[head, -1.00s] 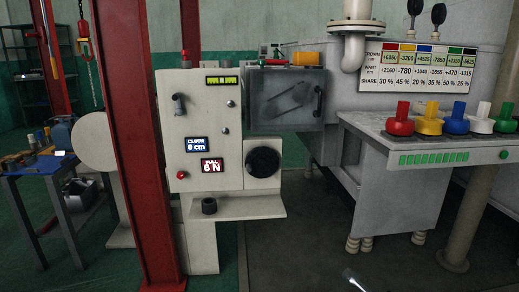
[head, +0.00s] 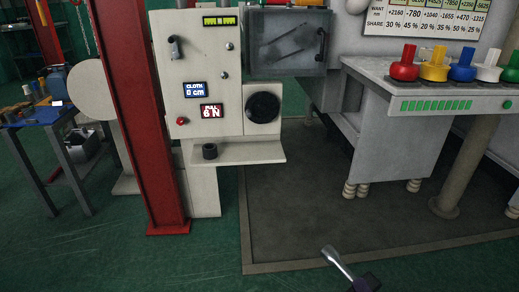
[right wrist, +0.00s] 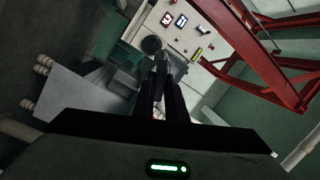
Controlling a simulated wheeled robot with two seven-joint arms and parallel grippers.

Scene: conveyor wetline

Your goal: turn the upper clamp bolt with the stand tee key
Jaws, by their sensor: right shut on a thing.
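A metal tool (head: 343,265), which looks like the stand tee key, rises from the bottom of the head view with its shaft pointing up and left. My right gripper (head: 367,283) holds its dark lower end; most of the gripper is cut off by the frame edge. In the right wrist view the two dark fingers of my right gripper (right wrist: 162,95) are close together, with a grey piece (right wrist: 162,62) between their tips. The tool is well apart from the pale machine cabinet (head: 195,100). I cannot tell which fitting is the upper clamp bolt. My left gripper is not in view.
A console (head: 430,95) with coloured knobs stands right. A dark floor mat (head: 310,190) lies clear before the cabinet. A blue table (head: 50,115) is far left.

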